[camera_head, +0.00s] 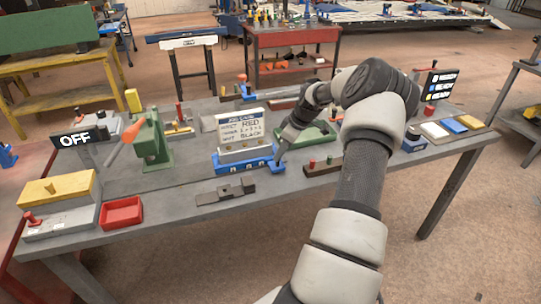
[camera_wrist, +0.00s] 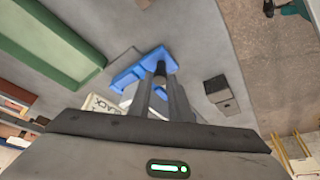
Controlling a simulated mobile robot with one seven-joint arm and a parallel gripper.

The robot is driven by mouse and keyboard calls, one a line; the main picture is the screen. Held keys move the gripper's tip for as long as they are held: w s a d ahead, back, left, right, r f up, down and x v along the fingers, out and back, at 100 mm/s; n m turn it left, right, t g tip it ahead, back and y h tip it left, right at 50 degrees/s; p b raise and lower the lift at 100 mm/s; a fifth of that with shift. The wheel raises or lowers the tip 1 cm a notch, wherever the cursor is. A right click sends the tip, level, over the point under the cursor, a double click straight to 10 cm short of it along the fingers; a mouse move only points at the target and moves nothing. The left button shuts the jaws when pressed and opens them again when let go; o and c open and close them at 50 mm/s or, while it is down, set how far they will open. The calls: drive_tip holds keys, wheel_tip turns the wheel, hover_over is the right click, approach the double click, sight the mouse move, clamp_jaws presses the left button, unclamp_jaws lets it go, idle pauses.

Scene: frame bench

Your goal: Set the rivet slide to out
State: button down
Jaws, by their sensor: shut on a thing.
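A blue fixture (camera_head: 245,163) lies on the bench below the job card, with small pale marks along its front. My gripper (camera_head: 279,165) reaches down to the fixture's right end. In the wrist view, my gripper (camera_wrist: 161,74) is shut on a small dark knob (camera_wrist: 160,83) at the end of the blue fixture (camera_wrist: 135,70). The fingers hide part of the knob. A dark grey slide-like block (camera_head: 226,191) lies in front of the fixture, apart from my gripper. No label shows which part is the rivet slide, so I cannot tell its setting.
The job card (camera_head: 241,128) stands right behind the blue fixture. A green press (camera_head: 152,143), a sign reading OFF (camera_head: 84,136) and a red tray (camera_head: 121,213) are at left. A dark block with red and green knobs (camera_head: 323,167) is close at right.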

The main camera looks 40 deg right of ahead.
drive_tip(key=shift+d, duration=0.3)
drive_tip(key=shift+s, duration=0.1)
drive_tip(key=c, duration=1.6)
unclamp_jaws()
drive_tip(key=shift+d, duration=0.1)
drive_tip(key=v, duration=1.7)
drive_tip(key=shift+s+r+b, duration=0.1)
drive_tip(key=shift+r+b, duration=0.15)
drive_tip(key=shift+b, duration=0.15)
